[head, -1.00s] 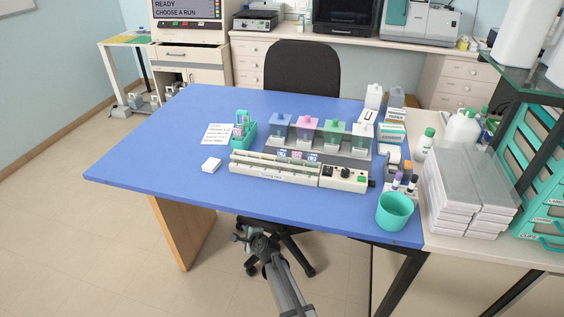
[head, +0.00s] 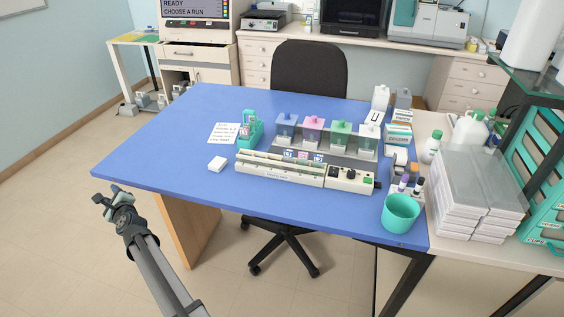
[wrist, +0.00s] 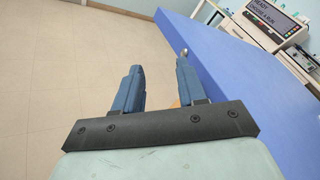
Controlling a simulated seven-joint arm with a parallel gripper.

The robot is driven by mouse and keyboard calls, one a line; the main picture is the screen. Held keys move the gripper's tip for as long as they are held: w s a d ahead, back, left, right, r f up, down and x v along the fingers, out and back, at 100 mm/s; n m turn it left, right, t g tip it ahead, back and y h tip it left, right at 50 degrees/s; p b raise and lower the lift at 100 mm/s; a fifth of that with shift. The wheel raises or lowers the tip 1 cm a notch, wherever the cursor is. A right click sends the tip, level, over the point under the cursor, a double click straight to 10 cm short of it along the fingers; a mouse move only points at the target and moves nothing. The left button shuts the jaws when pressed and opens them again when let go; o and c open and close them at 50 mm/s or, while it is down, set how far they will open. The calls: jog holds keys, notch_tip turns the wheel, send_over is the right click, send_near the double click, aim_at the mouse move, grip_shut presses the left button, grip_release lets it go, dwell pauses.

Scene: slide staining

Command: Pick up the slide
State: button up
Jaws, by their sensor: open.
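Slides cannot be told apart clearly at this size. A small teal rack (head: 249,132) stands on the blue table, with what look like slides upright in it. My gripper (head: 112,196) is beyond the table's front left edge, well away from the rack. In the wrist view my gripper (wrist: 156,82) has its two blue fingers apart, with nothing between them. The blue table edge lies just right of the fingers there.
The blue table (head: 165,150) is bare at its left. A long staining device (head: 280,172), several lidded jars (head: 312,130) and a teal cup (head: 400,212) stand to the right.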

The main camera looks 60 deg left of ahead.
jog(key=w+a+r+n+g+h, duration=0.1)
jog(key=w+a+r+n+g, duration=0.1)
jog(key=w+r+n, duration=0.5)
jog(key=n+t+h, duration=0.3)
jog(key=n+h, duration=0.8)
jog(key=n, duration=1.7)
send_near(288, 151)
jog(key=x, duration=1)
jog(key=shift+w+a+f, duration=0.1)
jog(key=shift+a+f, duration=0.05)
grip_shut()
